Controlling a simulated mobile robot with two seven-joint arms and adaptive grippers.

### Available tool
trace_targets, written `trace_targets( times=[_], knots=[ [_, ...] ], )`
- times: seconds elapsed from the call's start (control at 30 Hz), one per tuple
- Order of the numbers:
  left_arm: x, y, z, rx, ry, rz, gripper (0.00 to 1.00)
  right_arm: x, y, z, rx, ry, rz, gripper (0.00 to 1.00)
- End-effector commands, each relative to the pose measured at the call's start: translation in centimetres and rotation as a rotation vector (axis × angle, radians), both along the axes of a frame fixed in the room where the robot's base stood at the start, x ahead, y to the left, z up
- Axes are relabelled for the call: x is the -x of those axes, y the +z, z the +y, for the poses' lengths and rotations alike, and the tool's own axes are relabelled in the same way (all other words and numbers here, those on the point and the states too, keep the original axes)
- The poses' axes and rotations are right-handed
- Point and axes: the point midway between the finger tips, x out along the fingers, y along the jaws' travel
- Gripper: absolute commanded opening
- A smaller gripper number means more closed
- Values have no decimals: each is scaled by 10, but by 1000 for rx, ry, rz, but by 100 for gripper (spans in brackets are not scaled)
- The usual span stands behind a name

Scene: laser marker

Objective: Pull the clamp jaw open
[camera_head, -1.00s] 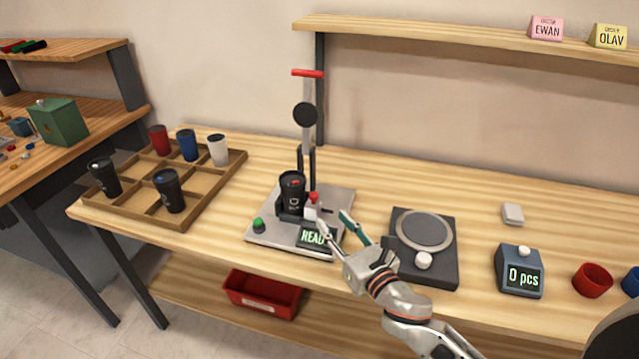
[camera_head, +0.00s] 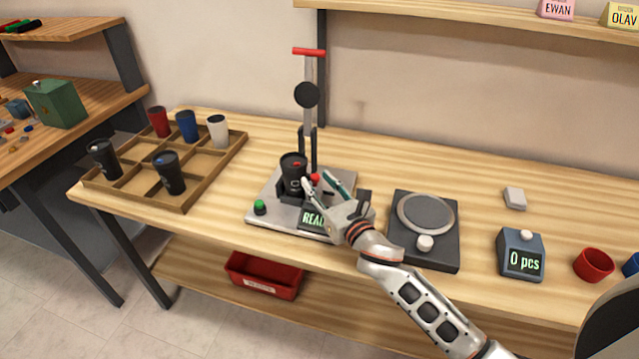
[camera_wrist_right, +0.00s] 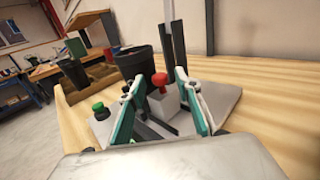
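The laser marker's grey base plate (camera_head: 270,216) stands on the bench, with a green button (camera_head: 260,207) and a display reading READ, partly covered. A black cup (camera_head: 292,166) stands upright in the black clamp on it. The clamp jaw carries a red knob (camera_head: 315,178); in the wrist view the red knob (camera_wrist_right: 159,80) sits on a grey block in front of the cup. My right gripper (camera_head: 320,183) is open, its two green-padded fingers (camera_wrist_right: 159,90) on either side of the knob and block. Whether they touch it I cannot tell. My left gripper is out of view.
The marker's upright column (camera_head: 308,120) with a red handle rises behind the cup. A wooden tray (camera_head: 205,190) with several cups is at the left. A dark round-plate device (camera_head: 440,255) and a counter reading 0 pcs (camera_head: 521,257) are to the right.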

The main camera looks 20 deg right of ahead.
Motion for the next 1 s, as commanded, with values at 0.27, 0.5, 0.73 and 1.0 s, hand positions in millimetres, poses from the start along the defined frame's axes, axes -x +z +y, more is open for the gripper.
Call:
trace_targets(
  times=[0.27, 0.5, 0.73, 1.0],
  knots=[
    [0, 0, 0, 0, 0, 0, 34, 0, 0, 0, 0, 0, 0, 0],
    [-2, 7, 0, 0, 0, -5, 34, 5, 2, -8, 2, -2, 1, 0],
    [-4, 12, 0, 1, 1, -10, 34, 10, 0, -15, 0, -2, 2, 0],
    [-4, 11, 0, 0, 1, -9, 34, 9, -1, -15, 1, -3, 2, 34]
  ],
)
